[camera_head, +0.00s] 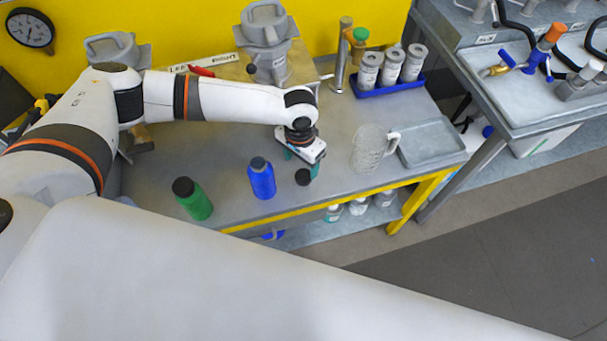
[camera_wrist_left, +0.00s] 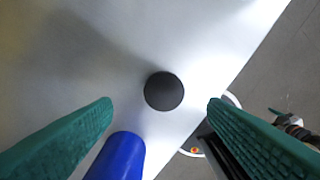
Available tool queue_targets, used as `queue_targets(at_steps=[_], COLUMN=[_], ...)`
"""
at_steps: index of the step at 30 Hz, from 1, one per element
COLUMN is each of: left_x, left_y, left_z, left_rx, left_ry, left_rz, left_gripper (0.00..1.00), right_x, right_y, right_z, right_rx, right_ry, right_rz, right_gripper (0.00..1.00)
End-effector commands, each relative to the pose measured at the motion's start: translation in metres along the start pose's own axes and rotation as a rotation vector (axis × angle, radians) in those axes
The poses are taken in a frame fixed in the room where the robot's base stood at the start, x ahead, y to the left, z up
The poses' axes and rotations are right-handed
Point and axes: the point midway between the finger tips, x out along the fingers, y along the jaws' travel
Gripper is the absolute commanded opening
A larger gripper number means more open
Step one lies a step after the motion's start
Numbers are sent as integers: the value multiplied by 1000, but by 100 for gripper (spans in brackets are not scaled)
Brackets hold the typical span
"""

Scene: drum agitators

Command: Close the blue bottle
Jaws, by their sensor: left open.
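The blue bottle (camera_head: 262,180) stands upright near the front edge of the table. Its top looks dark grey; I cannot tell its details. A loose black cap (camera_head: 303,177) lies on the table just right of the bottle. My left gripper (camera_head: 302,165) is open and empty at the cap, its teal fingers pointing down. In the left wrist view the black cap (camera_wrist_left: 164,91) shows between the open fingers (camera_wrist_left: 160,108), apart from both. Part of the blue bottle (camera_wrist_left: 117,156) shows there at the lower left, near the left finger. My right gripper is not in view.
A green bottle (camera_head: 193,199) with a black top stands left of the blue one. A clear jug (camera_head: 368,148) and a grey tray (camera_head: 432,142) are to the right. A blue rack (camera_head: 388,89) holds several jars behind. The yellow front edge (camera_head: 300,207) is close.

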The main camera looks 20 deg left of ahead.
Motion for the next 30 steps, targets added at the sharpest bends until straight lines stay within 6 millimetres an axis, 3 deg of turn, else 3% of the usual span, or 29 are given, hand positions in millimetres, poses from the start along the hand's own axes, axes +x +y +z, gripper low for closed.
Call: queue_targets(at_steps=[5,13,25,30], left_x=[9,47,52,52], left_y=[-2,-4,-5,-4], left_z=[0,1,1,1], left_rx=[-1,-1,0,0], left_ry=[2,2,1,1], left_rz=[1,1,0,0], left_gripper=[68,68,68,41], right_x=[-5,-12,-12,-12], right_y=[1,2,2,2], right_z=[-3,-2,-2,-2], right_rx=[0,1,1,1], right_ry=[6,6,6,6], right_rz=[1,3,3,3], right_gripper=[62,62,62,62])
